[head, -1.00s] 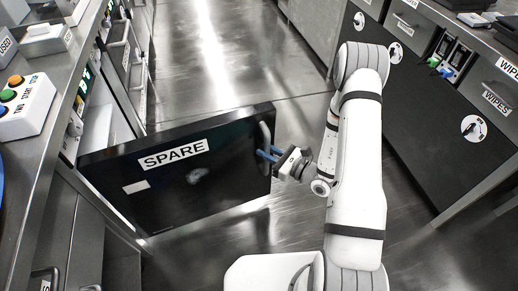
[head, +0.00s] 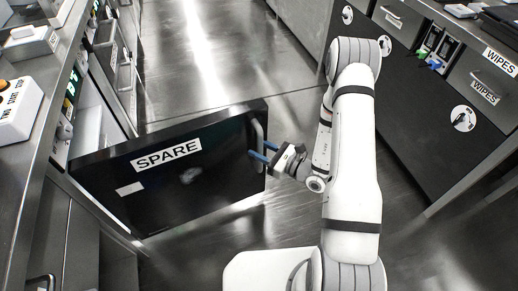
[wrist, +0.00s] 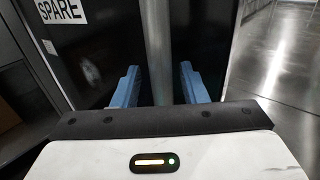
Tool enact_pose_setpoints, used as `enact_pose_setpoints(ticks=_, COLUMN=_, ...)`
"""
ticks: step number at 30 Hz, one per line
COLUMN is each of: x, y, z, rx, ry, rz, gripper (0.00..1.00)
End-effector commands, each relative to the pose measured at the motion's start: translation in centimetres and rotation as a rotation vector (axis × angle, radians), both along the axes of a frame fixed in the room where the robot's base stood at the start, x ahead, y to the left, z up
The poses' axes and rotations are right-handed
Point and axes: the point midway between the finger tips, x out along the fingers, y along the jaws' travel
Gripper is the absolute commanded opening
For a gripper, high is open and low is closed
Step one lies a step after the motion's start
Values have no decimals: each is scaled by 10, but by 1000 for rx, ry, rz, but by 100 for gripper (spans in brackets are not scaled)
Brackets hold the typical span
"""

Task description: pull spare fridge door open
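The spare fridge door (head: 215,170) is a black panel with a "SPARE" label, and it stands swung well out from the cabinet into the aisle. Its vertical metal handle (head: 258,135) is at the door's free edge. My gripper (head: 264,151) is at the handle with its blue fingers apart. In the wrist view the handle (wrist: 157,45) runs up between the two fingers (wrist: 159,88), with a visible gap on each side. The door's dark face also shows there (wrist: 95,65). I cannot tell how far the fingertips reach past the handle.
The left bench (head: 40,130) carries a white button box (head: 18,110). The open fridge interior (head: 95,105) is behind the door. A right bench with dark cabinets (head: 420,110) and drawers lines the other side. The shiny aisle floor (head: 215,60) is clear beyond the door.

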Motion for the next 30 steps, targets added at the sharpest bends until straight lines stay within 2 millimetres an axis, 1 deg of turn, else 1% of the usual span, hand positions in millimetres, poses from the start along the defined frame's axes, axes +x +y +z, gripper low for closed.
enact_pose_setpoints(ticks=5, x=-12, y=-17, z=1, rx=2, ry=4, rz=-4, gripper=39)
enact_pose_setpoints(ticks=12, x=-33, y=-47, z=1, rx=1, ry=2, rz=-6, gripper=39)
enact_pose_setpoints(ticks=15, x=-39, y=-55, z=1, rx=1, ry=1, rz=-4, gripper=39)
enact_pose_setpoints(ticks=20, x=-44, y=-61, z=0, rx=0, ry=0, rz=-2, gripper=39)
enact_pose_setpoints(ticks=30, x=-45, y=-61, z=0, rx=0, ry=0, rz=-1, gripper=39)
